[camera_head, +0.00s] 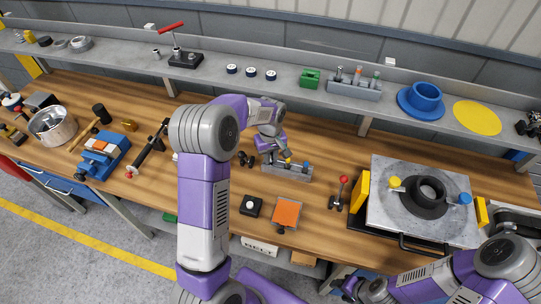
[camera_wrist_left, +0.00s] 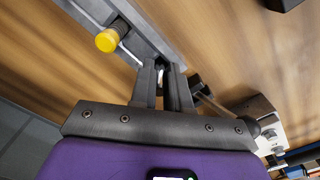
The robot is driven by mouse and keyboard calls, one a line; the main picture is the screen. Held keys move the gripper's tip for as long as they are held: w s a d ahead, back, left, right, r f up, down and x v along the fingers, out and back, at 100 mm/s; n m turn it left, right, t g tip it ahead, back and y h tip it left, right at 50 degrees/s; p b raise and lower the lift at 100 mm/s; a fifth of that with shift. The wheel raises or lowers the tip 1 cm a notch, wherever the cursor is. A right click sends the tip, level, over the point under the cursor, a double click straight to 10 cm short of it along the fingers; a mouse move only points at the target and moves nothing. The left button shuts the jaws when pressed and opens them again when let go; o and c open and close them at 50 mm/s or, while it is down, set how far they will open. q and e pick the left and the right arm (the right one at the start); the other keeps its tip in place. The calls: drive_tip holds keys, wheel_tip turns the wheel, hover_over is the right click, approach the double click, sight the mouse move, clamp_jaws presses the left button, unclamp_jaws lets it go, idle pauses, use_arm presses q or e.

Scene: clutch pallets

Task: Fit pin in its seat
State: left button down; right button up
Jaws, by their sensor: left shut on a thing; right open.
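A grey block (camera_head: 298,175) lies on the bench and holds a yellow-headed pin (camera_head: 289,161) and a blue-headed pin (camera_head: 306,166). In the left wrist view the yellow head (camera_wrist_left: 107,40) stands on the grey block (camera_wrist_left: 152,28), left of my fingers. My left gripper (camera_head: 270,157) is at the block's left end. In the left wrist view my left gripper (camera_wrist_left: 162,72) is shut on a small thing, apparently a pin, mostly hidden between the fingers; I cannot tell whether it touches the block. My right gripper (camera_head: 352,290) is open, low in the head view.
A grey plate (camera_head: 385,215) with a dark ring (camera_head: 428,190), a yellow knob (camera_head: 394,181) and a blue knob (camera_head: 465,198) sits at right. A red-knobbed lever (camera_head: 343,180) stands between. An orange pad (camera_head: 287,212) and a black box (camera_head: 251,206) lie in front of the block.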

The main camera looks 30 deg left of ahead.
idle(0.4)
use_arm(q)
drive_tip(key=c, duration=0.6)
unclamp_jaws()
drive_tip(key=shift+r+p, duration=2.65)
drive_tip(key=shift+r, duration=0.85)
